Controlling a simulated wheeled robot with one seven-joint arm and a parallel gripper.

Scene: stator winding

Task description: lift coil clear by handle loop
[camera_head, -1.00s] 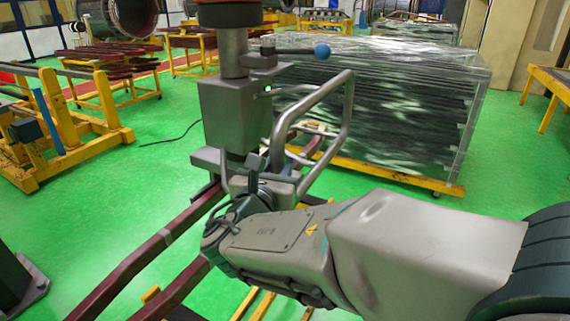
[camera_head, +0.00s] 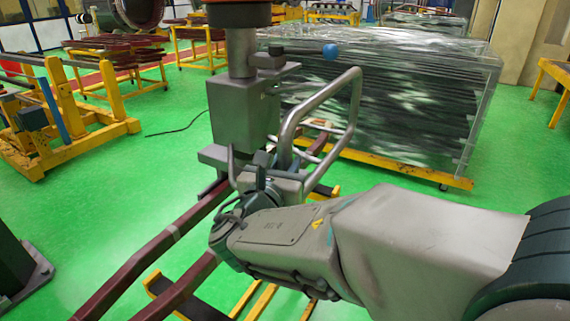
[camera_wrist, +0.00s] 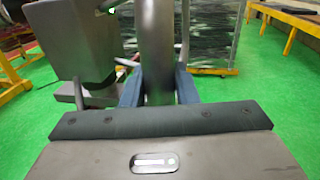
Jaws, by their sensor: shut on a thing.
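The handle loop (camera_head: 354,100) is a bent grey metal tube, rising to the right of a grey box-shaped clamp unit (camera_head: 243,112) on a vertical post. My gripper (camera_head: 268,178) is at the loop's lower part, its fingertips largely hidden. In the wrist view, my gripper (camera_wrist: 158,88) has its dark fingers on either side of the loop's tube (camera_wrist: 157,45), shut on it. The coil (camera_head: 150,248) shows as two dark red bars running from below the clamp unit to the lower left. Its far end is partly hidden by the clamp unit and my arm.
A yellow stand with dark rails (camera_head: 238,300) shows below the coil. A large film-wrapped stack (camera_head: 410,100) on a yellow base stands behind the loop. A yellow frame (camera_head: 100,130) is at left. Green floor (camera_head: 80,205) is clear between them.

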